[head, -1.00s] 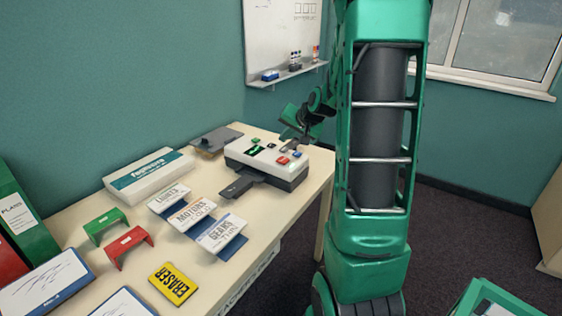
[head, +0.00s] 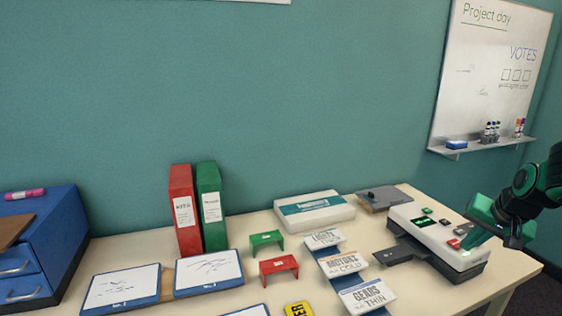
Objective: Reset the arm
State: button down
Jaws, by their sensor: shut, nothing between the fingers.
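My gripper (head: 484,227) is at the right of the head view, at the end of my green and black arm. It is shut and empty. It is over or just beside the right end of a white and dark grey machine (head: 438,237) with coloured buttons and a small green screen. I cannot tell whether it touches the machine. My gripper hides part of the machine's right end, and most of my arm is outside the picture.
The pale table (head: 140,246) holds a white box (head: 314,212), label cards (head: 345,265), red (head: 279,266) and green (head: 266,239) stands, binders (head: 197,208), tablets (head: 122,287) and a blue drawer unit (head: 38,245). A whiteboard (head: 497,75) hangs behind. Free floor shows at the far right.

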jog(key=s+a+n+g, duration=0.1)
jog(key=s+a+g, duration=0.2)
jog(key=s, duration=0.9)
jog(key=s+a+n+g+y, duration=0.1)
jog(key=s+a+g, duration=0.1)
jog(key=s+a, duration=0.5)
jog(key=s, duration=0.5)
jog(key=shift+a+g, duration=0.4)
